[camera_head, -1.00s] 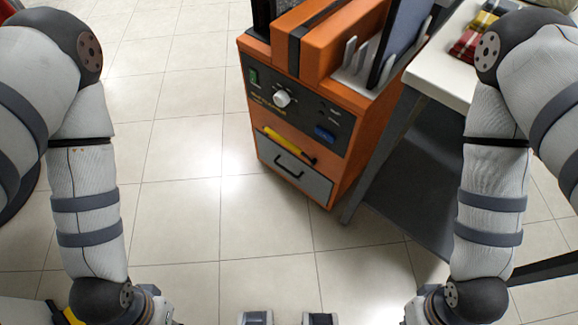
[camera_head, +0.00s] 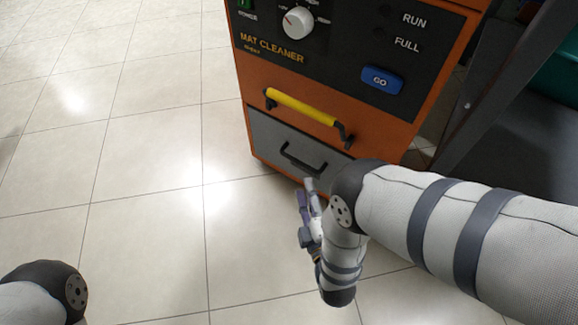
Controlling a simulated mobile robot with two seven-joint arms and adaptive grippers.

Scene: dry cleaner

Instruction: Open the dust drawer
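The orange mat cleaner (camera_head: 405,136) stands on the floor ahead. Its dust drawer (camera_head: 272,139) is the grey front panel low on the machine, and it looks flush with the body. A black bar handle (camera_head: 302,161) is on the drawer front. My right gripper (camera_head: 307,190) is just below the drawer handle in the picture, close to the lower front of the machine. I cannot tell whether it touches the machine. Its fingers are small and partly overlap, so their opening is unclear. My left gripper is out of view; only part of my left arm shows at the lower left.
A yellow bar handle (camera_head: 301,106) sits above the drawer. Higher up is a black control panel (camera_head: 335,62) with a white knob (camera_head: 298,22) and a blue GO button (camera_head: 382,80). A dark table frame (camera_head: 488,80) stands close on the right. The tiled floor at left is clear.

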